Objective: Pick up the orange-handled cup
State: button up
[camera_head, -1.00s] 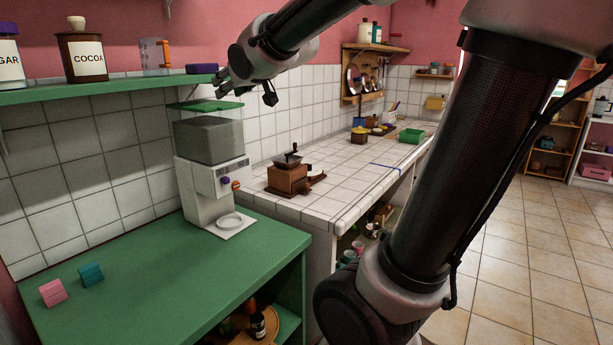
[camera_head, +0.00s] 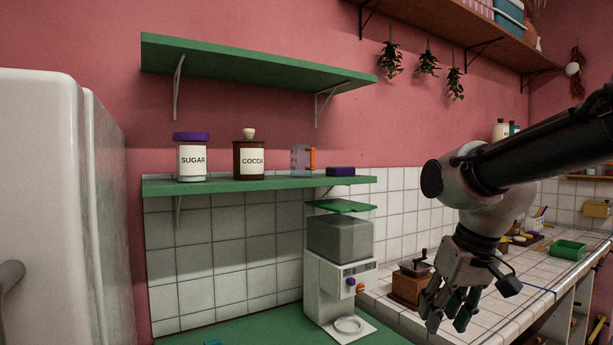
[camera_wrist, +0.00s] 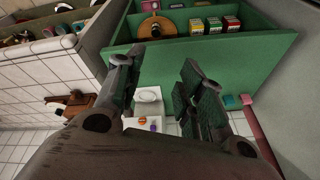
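The orange-handled cup (camera_head: 301,160) is a clear glass-like cup with an orange handle on its right side. It stands upright on the lower green shelf (camera_head: 260,186) in the head view, between the cocoa jar (camera_head: 250,156) and a small dark purple block (camera_head: 341,171). My gripper (camera_head: 450,318) is to the right of the cup and well below the shelf, pointing down, apart from everything. Its fingers are spread and empty. In the wrist view my gripper (camera_wrist: 160,95) also shows open, with nothing between the fingers. The cup does not show in the wrist view.
A sugar jar (camera_head: 192,158) stands on the same shelf, at left. A white dispenser (camera_head: 336,265) stands below the cup on a green counter. A wooden grinder (camera_head: 408,285) is on the tiled counter near my gripper. An upper green shelf (camera_head: 255,68) hangs above.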

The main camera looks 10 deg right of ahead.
jog(key=w+a+r+m+t+y, duration=0.2)
jog(key=w+a+r+m+y, duration=0.15)
jog(key=w+a, duration=0.4)
jog(key=m+t+y, duration=0.1)
jog(key=m+t, duration=1.1)
jog(key=m, duration=1.6)
send_near(314, 150)
jog(key=w, duration=0.4)
jog(key=x, duration=0.3)
jog(key=a+x, duration=0.1)
jog(key=x, duration=0.3)
jog(key=shift+s+a+f, duration=0.1)
jog(key=shift+s+a, duration=0.05)
jog(key=shift+s, duration=0.05)
grip_shut()
